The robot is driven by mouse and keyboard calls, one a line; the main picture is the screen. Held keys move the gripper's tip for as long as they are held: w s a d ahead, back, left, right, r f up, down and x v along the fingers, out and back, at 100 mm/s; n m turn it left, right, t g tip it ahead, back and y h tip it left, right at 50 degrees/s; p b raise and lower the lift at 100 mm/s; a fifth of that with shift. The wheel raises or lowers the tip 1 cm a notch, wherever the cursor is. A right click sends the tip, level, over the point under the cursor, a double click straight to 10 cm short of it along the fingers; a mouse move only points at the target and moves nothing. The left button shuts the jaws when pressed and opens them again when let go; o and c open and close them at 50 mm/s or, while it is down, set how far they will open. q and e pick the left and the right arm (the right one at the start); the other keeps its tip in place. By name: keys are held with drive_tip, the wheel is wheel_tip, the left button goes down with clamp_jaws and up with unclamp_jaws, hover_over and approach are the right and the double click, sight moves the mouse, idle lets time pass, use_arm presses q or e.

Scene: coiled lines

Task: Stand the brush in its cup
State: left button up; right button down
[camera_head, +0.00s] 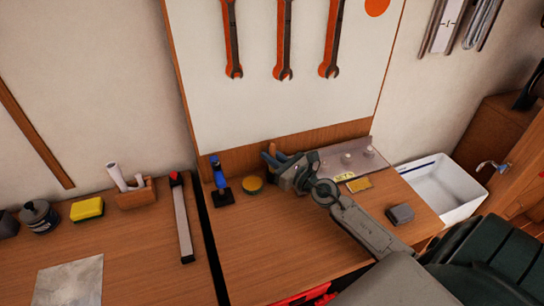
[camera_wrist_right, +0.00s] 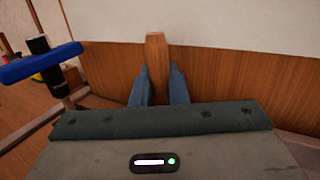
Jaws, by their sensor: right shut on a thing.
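My right gripper (camera_head: 273,157) is over the back of the right-hand bench, close to the wooden back strip. In the right wrist view its blue fingers (camera_wrist_right: 157,86) are shut on a flat, upright wooden piece (camera_wrist_right: 156,60), which looks like the brush's handle. The brush's lower end is hidden behind the gripper body in that view. In the head view the gripper hides most of the brush. I cannot make out a cup for certain. My left gripper is not in view.
The bench front (camera_head: 270,245) is clear. Wrenches (camera_head: 283,45) hang above.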

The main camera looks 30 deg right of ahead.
drive_tip(key=c, duration=1.4)
unclamp_jaws()
drive_tip(key=shift+r+p, duration=0.5)
drive_tip(key=shift+p, duration=0.05)
drive_tip(key=shift+s, duration=0.3)
drive_tip(key=b+v, duration=0.4)
drive_tip(key=v, duration=0.4)
drive_tip(key=shift+f, duration=0.2)
drive_tip(key=shift+s+d+b, duration=0.1)
drive_tip(key=shift+s+b, duration=0.55)
drive_tip(key=shift+s, duration=0.05)
drive_tip(key=shift+b+v, duration=0.35)
drive_tip(key=shift+v, duration=0.65)
drive_tip(key=shift+d+r, duration=0.1)
drive_tip(key=shift+r, duration=0.1)
